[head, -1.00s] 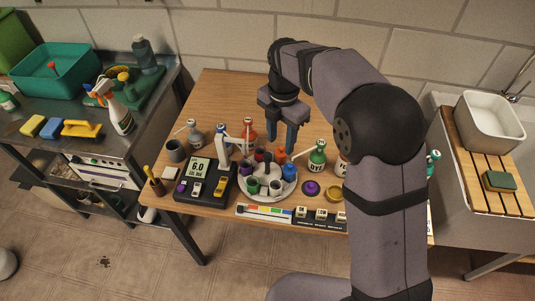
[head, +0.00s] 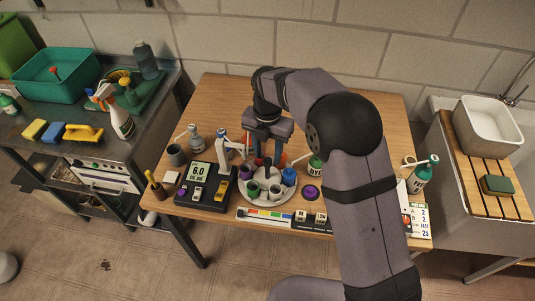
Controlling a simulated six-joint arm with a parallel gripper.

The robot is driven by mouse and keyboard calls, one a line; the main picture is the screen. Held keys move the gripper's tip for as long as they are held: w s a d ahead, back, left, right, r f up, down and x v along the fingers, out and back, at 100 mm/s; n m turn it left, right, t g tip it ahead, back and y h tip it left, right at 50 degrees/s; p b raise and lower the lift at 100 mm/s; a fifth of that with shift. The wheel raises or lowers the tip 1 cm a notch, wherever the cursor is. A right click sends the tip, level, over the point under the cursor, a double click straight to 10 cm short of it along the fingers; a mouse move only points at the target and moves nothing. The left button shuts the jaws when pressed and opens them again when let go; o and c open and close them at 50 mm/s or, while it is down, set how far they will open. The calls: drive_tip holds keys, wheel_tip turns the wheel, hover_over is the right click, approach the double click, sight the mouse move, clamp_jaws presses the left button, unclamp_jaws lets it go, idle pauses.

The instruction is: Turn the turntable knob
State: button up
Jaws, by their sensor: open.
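The turntable (head: 270,199) is a round, light grey disc on the wooden table, with several small coloured cups standing on it. Its central knob (head: 266,172) is dark and mostly hidden by my gripper and the cups. My gripper (head: 266,157) points down over the back half of the turntable, close above the middle. Whether the fingers touch the knob cannot be told from this view.
A dark device with a 6.0 display (head: 205,184) stands left of the turntable. A green bottle (head: 315,166) is close on the right, partly behind my arm. A colour strip (head: 264,215) lies in front. The back of the table is clear.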

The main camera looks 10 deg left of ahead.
drive_tip(key=shift+f, duration=1)
clamp_jaws()
